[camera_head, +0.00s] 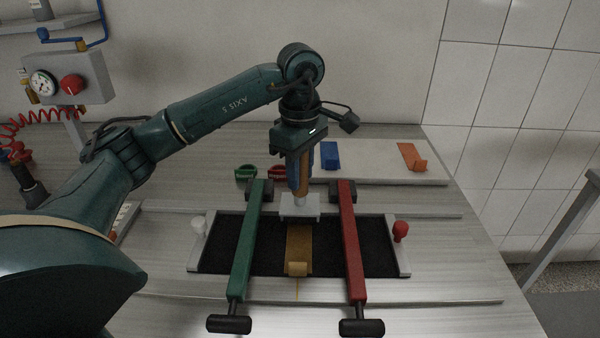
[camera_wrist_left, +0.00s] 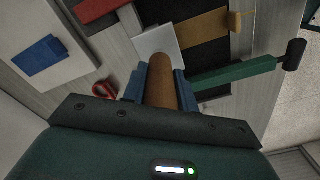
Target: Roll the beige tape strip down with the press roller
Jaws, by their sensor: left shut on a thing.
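My left gripper (camera_head: 300,190) points down and is shut on the brown handle of the press roller (camera_head: 299,206). The roller's pale, wide head is at the far end of the beige tape strip (camera_head: 299,240); I cannot tell whether it touches. In the left wrist view the brown handle (camera_wrist_left: 161,85) sits between the blue fingers, with the white head (camera_wrist_left: 158,42) beyond it. The strip (camera_wrist_left: 200,27) lies on a black bed (camera_head: 330,262), its near end (camera_head: 297,268) curled up. My right gripper is not in view.
A green bar (camera_head: 246,245) and a red bar (camera_head: 352,245) cross the bed on either side of the strip. Green clips (camera_head: 245,172) and red clips (camera_head: 278,172) lie behind. A pale board (camera_head: 375,165) holds a blue piece (camera_head: 330,155) and an orange piece (camera_head: 411,157).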

